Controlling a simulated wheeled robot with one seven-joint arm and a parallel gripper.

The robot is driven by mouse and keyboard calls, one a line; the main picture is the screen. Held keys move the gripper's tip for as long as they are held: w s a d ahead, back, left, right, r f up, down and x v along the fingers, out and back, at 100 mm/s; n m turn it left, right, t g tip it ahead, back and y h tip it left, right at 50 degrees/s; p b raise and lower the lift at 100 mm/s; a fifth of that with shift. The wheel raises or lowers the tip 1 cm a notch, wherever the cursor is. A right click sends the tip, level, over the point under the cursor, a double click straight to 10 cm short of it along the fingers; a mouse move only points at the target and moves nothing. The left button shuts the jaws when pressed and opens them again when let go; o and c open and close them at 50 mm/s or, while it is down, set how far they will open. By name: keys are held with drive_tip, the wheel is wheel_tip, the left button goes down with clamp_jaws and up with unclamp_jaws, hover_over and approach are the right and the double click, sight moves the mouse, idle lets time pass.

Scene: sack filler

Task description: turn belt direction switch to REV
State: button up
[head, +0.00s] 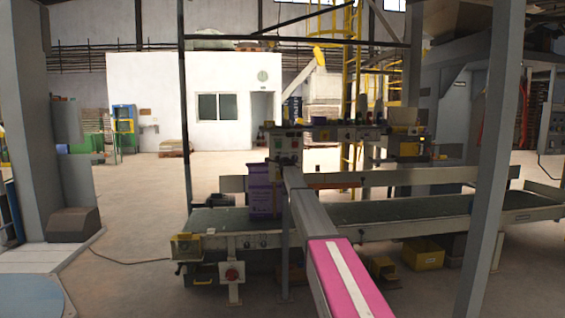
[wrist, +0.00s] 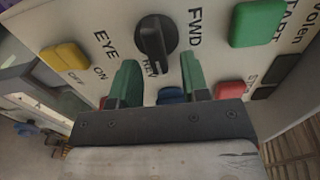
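In the wrist view, the belt direction switch (wrist: 155,38) is a black rotary knob on a pale panel (wrist: 215,55). FWD is printed to its right and REV just below it. The knob's grip bar runs roughly up and down in the picture; I cannot tell for sure which label it points at. My gripper (wrist: 158,60) has two green fingers spread apart, with nothing held between them. The fingertips lie just below the knob in the picture, one toward each side. In the head view, the control box (head: 287,142) stands above the conveyor, and my arm hides my gripper.
Close around the knob are a yellow EYE rocker (wrist: 65,57), a green START button (wrist: 258,22), a red button (wrist: 228,88) and a blue button (wrist: 171,95). A purple sack (head: 263,190) stands on the conveyor belt (head: 400,209). A grey post (head: 490,170) rises at right.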

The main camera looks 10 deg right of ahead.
drive_tip(key=s, duration=1)
drive_tip(key=shift+s, duration=0.4)
drive_tip(key=s+a+f+n+g, duration=0.2)
drive_tip(key=s+f+n+g, duration=0.7)
drive_tip(key=s+f, duration=2)
drive_tip(key=s+f+n+g, duration=0.3)
drive_tip(key=s+f, duration=0.2)
drive_tip(key=s, duration=0.7)
drive_tip(key=s+f+n+g, duration=0.3)
drive_tip(key=s+f, duration=0.3)
drive_tip(key=s, duration=0.7)
drive_tip(key=s+f+n+g, duration=0.3)
drive_tip(key=s+f, duration=0.2)
drive_tip(key=s, duration=0.7)
drive_tip(key=shift+s+f, duration=0.2)
drive_tip(key=shift+f, duration=0.1)
